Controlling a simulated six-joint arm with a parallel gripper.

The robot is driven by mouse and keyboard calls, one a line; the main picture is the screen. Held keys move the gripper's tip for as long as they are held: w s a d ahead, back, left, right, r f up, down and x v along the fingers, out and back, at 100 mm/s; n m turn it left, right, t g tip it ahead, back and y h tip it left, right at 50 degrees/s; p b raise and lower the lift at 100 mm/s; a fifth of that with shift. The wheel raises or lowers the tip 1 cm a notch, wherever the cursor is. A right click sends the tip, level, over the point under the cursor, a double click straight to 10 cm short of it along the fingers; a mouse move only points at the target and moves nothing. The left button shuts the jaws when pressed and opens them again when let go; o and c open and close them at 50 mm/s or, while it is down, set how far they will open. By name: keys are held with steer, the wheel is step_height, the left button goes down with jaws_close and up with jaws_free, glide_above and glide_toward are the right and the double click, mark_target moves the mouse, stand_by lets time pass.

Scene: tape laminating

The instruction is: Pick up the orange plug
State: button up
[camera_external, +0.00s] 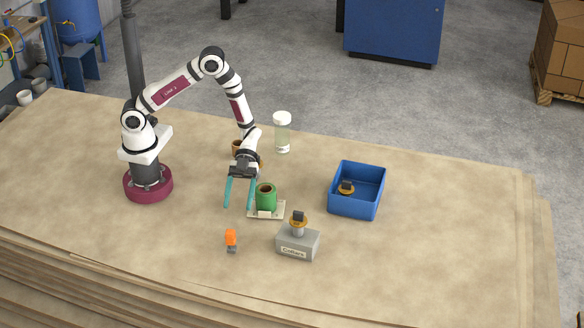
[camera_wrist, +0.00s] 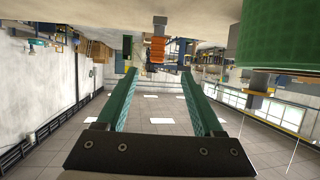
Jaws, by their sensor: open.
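The orange plug (camera_external: 231,237) stands on the table near the front, with a small grey part at its lower end. In the wrist view its ribbed orange body (camera_wrist: 158,49) shows upside down, beyond and between the fingertips. My gripper (camera_external: 239,206) is tilted down with its two teal fingers spread apart, behind the plug in the outside view. The fingers (camera_wrist: 159,76) also show in the wrist view, with nothing between them. The plug and the fingers are apart.
A green hollow cylinder (camera_external: 265,199) on a pale plate stands close right of my gripper. A grey labelled block (camera_external: 297,243) with a brass-and-black piece is right of the plug. Farther right is a blue bin (camera_external: 356,205). The front left table is clear.

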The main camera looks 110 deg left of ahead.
mark_target(229, 239)
steer(key=x, duration=1.4)
steer(key=shift+s+d+r, duration=0.2)
steer(key=shift+s, duration=0.1)
jaws_close()
